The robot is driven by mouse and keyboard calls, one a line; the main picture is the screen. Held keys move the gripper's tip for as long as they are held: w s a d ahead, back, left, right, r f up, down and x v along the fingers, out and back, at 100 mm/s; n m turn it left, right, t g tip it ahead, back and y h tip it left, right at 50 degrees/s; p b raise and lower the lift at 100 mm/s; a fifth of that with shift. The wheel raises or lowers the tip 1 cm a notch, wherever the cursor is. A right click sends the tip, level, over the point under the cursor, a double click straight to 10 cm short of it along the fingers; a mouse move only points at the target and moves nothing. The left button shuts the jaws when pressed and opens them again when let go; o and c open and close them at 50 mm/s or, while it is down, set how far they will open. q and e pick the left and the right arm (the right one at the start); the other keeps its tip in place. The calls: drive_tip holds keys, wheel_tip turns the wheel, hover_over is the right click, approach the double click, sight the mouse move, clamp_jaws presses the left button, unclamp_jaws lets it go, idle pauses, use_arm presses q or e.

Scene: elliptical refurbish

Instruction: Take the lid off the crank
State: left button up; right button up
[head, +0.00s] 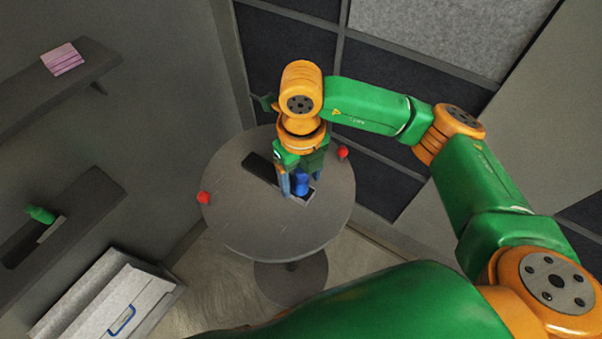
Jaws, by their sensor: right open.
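A small blue piece (302,183) stands on the round grey table (285,236), in or on a small light-framed base (304,199). I cannot tell whether the blue piece is the crank or its lid. My right gripper (301,185) points down over it. Its fingers are apart, one on each side of the blue piece; I cannot tell whether they touch it. The gripper hides the top of the blue piece and part of the base. A dark flat bar (260,168) lies just left of the gripper. My left gripper is out of view.
Red balls sit at the table's left edge (204,198) and right edge (342,152). The table's front is clear. Wall shelves at left hold a pink stack (62,59) and a green item (40,214). A grey case (108,298) is at lower left.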

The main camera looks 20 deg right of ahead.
drive_tip(key=shift+w, duration=0.1)
drive_tip(key=shift+c, duration=0.2)
clamp_jaws()
drive_tip(key=shift+r, duration=0.1)
